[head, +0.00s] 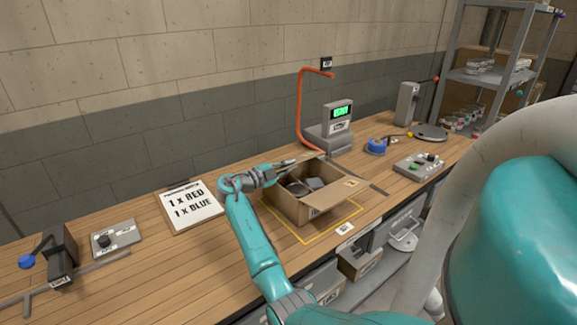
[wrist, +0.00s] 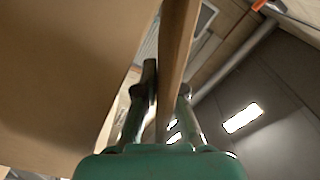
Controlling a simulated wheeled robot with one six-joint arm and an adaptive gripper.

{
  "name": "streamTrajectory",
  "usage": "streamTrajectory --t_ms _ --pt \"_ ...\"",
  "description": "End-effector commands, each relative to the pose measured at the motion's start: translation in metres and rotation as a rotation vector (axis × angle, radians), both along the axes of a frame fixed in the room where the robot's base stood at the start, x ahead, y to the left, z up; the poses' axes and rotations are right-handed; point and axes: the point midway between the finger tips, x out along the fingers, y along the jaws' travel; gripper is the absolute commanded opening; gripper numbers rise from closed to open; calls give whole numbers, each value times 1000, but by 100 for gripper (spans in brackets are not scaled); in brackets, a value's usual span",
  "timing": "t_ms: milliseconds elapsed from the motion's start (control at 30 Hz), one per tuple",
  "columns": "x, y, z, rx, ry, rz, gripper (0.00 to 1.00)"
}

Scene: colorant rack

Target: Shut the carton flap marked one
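The open cardboard carton (head: 293,209) stands on the bench inside a yellow outline, with round tins inside. A flap (head: 331,193) spreads outward on its right side and bears a small mark too small to read. My gripper (head: 288,164) is at the carton's back left edge. In the wrist view, a cardboard flap (wrist: 178,50) runs edge-on between the two fingers of my gripper (wrist: 167,92), and both fingertips appear to press against it. I cannot read which flap is marked one. A broad brown cardboard face (wrist: 60,75) fills the left of the wrist view.
A sign reading 1 x RED, 1 x BLUE (head: 192,205) lies left of the carton. A scale with a green display (head: 338,118) and an orange bent pipe (head: 300,100) stand behind it. A button box (head: 419,165) is to the right. Bench space left of the carton's front is clear.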

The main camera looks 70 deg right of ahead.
Motion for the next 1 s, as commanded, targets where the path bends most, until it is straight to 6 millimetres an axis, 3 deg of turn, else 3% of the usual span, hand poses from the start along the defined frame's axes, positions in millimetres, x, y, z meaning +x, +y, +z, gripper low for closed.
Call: streamTrajectory --t_ms 100,467,1000 --pt "0 0 -2 3 3 0 29" --pt "3 4 0 -1 1 2 29" --pt "52 83 -1 0 1 3 29"
